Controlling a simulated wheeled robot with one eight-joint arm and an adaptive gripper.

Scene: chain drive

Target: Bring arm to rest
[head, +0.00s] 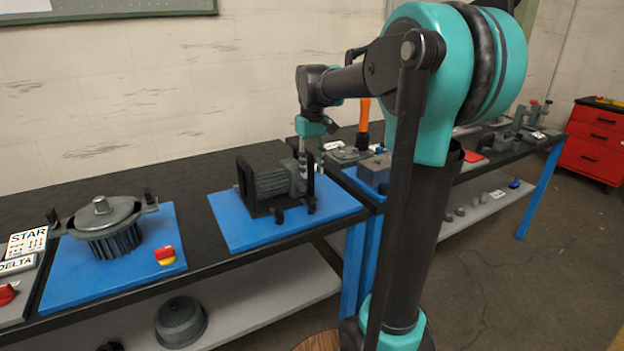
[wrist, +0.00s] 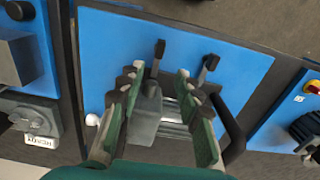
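My arm stands upright at the right of the head view and bends left over the table. My gripper (wrist: 157,78) points down with its two green-padded fingers apart; nothing is visibly held. In the head view my gripper (head: 303,158) is close above a grey finned motor (head: 272,186) in a dark frame on a blue board (head: 232,234). The motor (wrist: 146,115) shows partly between and below the fingers in the wrist view. I cannot tell whether a finger touches it. The fingers hide part of the motor.
A second blue board (head: 65,282) at the left holds a round grey finned housing (head: 108,229) and a red-yellow switch (head: 165,255). An orange-handled tool (head: 363,122) stands behind my arm. A red drawer cabinet (head: 594,140) is at the far right. A wall is behind the table.

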